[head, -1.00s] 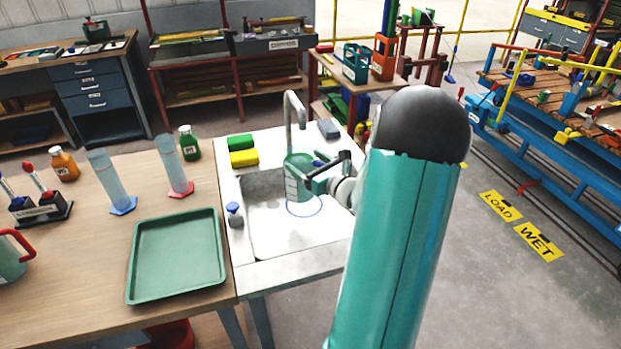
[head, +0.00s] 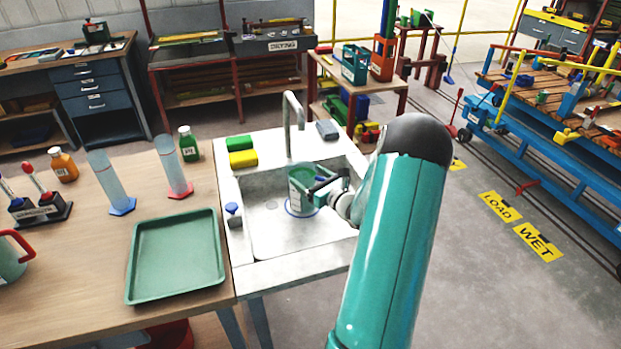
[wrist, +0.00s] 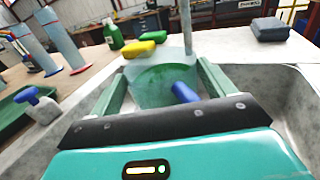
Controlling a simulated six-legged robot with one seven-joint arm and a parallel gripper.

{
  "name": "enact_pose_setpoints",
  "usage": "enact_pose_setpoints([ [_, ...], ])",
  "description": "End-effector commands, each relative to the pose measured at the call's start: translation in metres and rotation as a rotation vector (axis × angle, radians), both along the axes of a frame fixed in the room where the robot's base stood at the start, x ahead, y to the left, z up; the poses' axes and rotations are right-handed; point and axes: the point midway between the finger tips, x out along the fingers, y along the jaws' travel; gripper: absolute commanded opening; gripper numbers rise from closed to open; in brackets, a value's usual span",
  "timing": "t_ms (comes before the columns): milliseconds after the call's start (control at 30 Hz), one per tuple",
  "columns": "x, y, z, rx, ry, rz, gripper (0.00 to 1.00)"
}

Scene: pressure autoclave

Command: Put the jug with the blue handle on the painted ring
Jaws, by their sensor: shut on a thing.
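The jug (head: 301,190) is a translucent green vessel in the sink, and its blue handle (wrist: 184,92) shows in the wrist view between the jaws. My gripper (head: 318,186) is shut on the jug, with one finger on each side of it in the wrist view (wrist: 160,88). The painted ring (head: 289,211) is a blue circle on the sink floor, partly hidden behind and below the jug. The jug looks upright over the ring's area. I cannot tell whether its base touches the sink floor.
The sink (head: 262,240) has raised walls and a tall tap (head: 299,125) behind the jug. Green (head: 239,142) and yellow (head: 243,159) sponges lie on its back left rim. A blue-topped bottle (head: 233,214) stands at the left rim. A green tray (head: 178,290) lies on the bench.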

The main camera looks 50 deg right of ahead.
Motion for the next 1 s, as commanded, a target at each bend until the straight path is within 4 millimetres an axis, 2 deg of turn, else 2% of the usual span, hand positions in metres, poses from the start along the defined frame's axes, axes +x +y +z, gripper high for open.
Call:
enact_pose_setpoints([
  [67, 0.0, 0.0, -0.002, 0.001, 0.0, 0.0, 0.45],
  [100, 0.0, 0.0, -0.003, 0.001, 0.0, 0.0, 0.83],
  [200, 0.0, 0.0, -0.003, 0.0, 0.0, 0.0, 1.0],
  [500, -0.001, 0.0, 0.001, -0.001, 0.0, 0.0, 1.0],
  [567, -0.007, 0.0, 0.001, 0.0, 0.001, -0.001, 1.0],
  [667, -0.022, 0.002, 0.001, 0.0, 0.001, -0.002, 1.0],
  [1000, -0.094, 0.01, 0.001, 0.001, 0.001, -0.004, 1.0],
])
